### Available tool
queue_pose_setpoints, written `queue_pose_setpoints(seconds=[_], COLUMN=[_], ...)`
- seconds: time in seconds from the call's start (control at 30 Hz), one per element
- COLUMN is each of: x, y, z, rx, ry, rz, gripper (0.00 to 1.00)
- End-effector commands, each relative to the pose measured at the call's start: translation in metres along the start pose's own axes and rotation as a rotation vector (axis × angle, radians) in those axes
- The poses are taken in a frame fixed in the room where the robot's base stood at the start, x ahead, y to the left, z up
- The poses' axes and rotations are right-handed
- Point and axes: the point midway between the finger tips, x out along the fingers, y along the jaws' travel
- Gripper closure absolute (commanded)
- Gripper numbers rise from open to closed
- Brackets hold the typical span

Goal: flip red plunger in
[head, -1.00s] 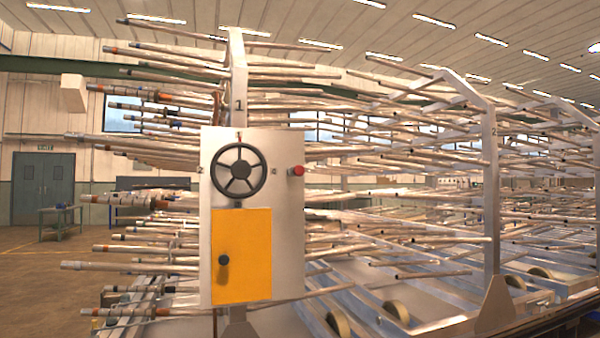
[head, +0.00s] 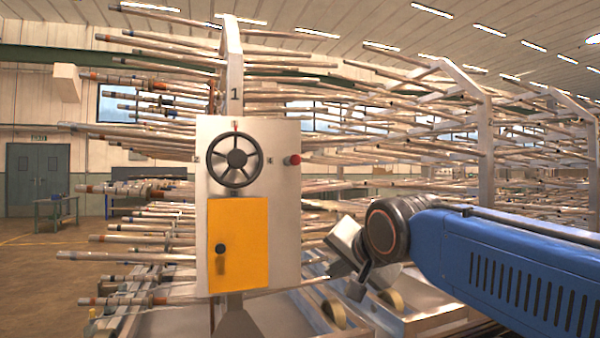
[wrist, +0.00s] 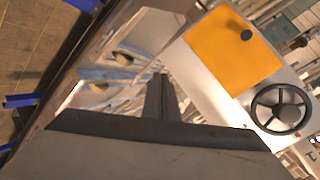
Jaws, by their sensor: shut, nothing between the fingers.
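The red plunger (head: 293,160) is a small red knob at the upper right edge of a white panel (head: 284,235), right of a black handwheel (head: 235,160). In the wrist view the panel is tilted and its handwheel (wrist: 281,108) is at the right; I cannot make out the plunger clearly there. My gripper (wrist: 160,88) shows in the wrist view with its fingers together and nothing between them. In the head view my gripper (head: 350,270) is right of the panel, below the plunger's height and apart from it.
An orange door (head: 238,245) with a black knob (head: 220,248) is below the handwheel. Many long rods (head: 390,150) stick out from the racks behind the panel and to both sides.

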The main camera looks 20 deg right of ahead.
Motion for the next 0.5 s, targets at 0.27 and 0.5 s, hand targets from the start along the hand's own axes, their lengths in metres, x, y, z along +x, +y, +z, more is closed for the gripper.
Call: queue_pose_setpoints(seconds=[0.27,0.5], x=[-0.030,-0.060], y=[-0.109,-0.174], z=[-0.084,-0.133], rx=[0.359,0.589], ry=[0.118,0.147], rz=[-0.229,-0.399], gripper=[1.00,1.00])
